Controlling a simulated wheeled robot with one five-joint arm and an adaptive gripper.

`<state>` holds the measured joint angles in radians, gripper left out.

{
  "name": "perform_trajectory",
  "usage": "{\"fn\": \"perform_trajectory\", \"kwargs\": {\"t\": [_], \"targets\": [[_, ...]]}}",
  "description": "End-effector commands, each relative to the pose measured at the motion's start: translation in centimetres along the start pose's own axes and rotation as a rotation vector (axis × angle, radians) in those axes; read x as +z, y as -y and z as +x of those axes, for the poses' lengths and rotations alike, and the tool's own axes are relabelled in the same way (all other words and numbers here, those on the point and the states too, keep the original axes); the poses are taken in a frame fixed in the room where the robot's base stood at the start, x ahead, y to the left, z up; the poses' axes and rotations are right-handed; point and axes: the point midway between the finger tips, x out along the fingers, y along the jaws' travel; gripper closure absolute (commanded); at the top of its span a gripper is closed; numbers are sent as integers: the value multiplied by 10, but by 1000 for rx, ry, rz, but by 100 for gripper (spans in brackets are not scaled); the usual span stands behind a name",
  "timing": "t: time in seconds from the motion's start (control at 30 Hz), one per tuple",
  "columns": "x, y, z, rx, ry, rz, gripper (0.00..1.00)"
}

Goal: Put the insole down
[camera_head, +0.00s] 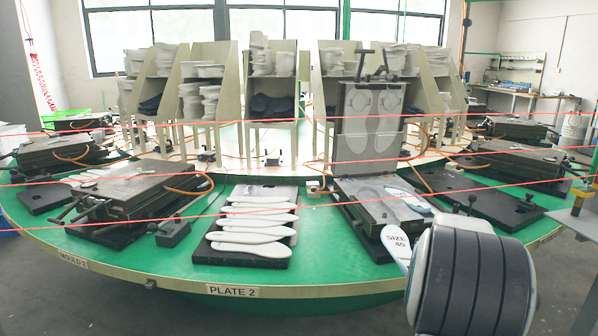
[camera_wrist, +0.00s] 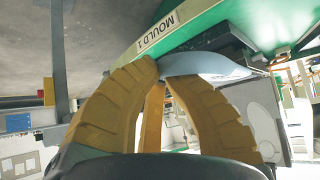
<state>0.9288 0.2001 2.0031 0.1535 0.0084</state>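A white insole marked SIZE 40 (camera_head: 397,243) shows in the head view, sticking up and left from behind my arm at the table's front edge. My arm hides the fingers in the head view. Behind the insole stands an open mould (camera_head: 357,157), its lid raised. A pale bluish shape (camera_head: 412,202) lies at its lower right.
The round green table (camera_head: 330,268) carries a black plate (camera_head: 205,250) with several white insoles in a row, and a closed mould (camera_head: 130,188) at left. Shelves of stacked insoles (camera_head: 258,90) stand at the centre. Thin red lines cross the head view.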

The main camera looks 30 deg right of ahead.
Motion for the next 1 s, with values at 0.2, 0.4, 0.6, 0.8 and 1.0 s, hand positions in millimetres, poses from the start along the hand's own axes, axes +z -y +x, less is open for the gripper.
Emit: {"fn": "perform_trajectory", "kwargs": {"t": [0.2, 0.4, 0.6, 0.8, 1.0], "targets": [[6, 119, -13, -169, 7, -170, 100], [36, 215, -40, -315, 10, -318, 100], [76, 293, -80, -453, 9, -456, 100], [115, 342, -120, -561, 8, -563, 100], [141, 366, -146, -627, 6, -628, 100]]}}
